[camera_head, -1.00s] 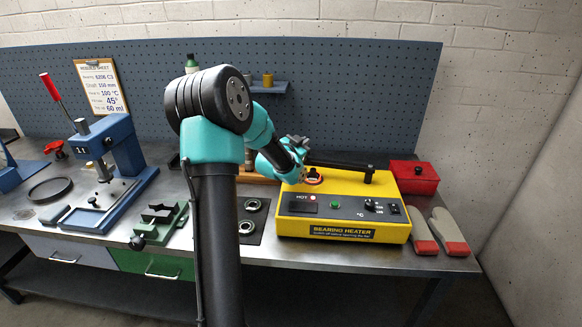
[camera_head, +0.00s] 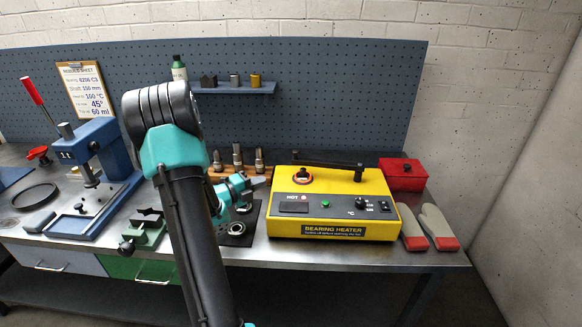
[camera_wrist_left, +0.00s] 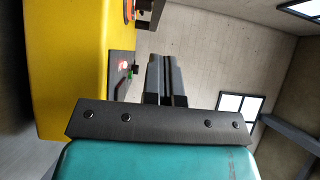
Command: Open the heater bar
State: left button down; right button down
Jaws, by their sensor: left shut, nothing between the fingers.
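The yellow bearing heater (camera_head: 385,215) stands on the bench right of centre. Its black heater bar (camera_head: 328,163) runs along the top; the right end sits at the right post (camera_head: 358,174). The bar's left end appears behind and clear of the left post (camera_head: 305,171), which stands in a red-edged ring (camera_head: 301,180). My left gripper (camera_head: 260,183) is shut and empty, left of the heater and apart from the bar. In the left wrist view its closed fingers (camera_wrist_left: 166,78) point past the heater's yellow side (camera_wrist_left: 70,75). My right gripper is out of view.
A red box (camera_head: 402,177) and gloves (camera_head: 428,228) lie right of the heater. Several tools stand in a wooden rack (camera_head: 240,172) behind my gripper. A dark mat with bearings (camera_head: 237,230) lies left of the heater. A red lamp (camera_wrist_left: 122,65) glows on the heater panel.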

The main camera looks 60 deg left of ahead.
pick_arm(q)
jog(key=shift+w, duration=0.15)
send_near(295, 163)
jog(key=w+d, duration=0.1)
jog(key=w, duration=0.1)
jog(key=w+d, duration=0.2)
jog(key=shift+w, duration=0.1)
jog(key=shift+w+a, duration=0.75)
jog(key=shift+a, duration=0.2)
jog(key=shift+w+a, duration=0.45)
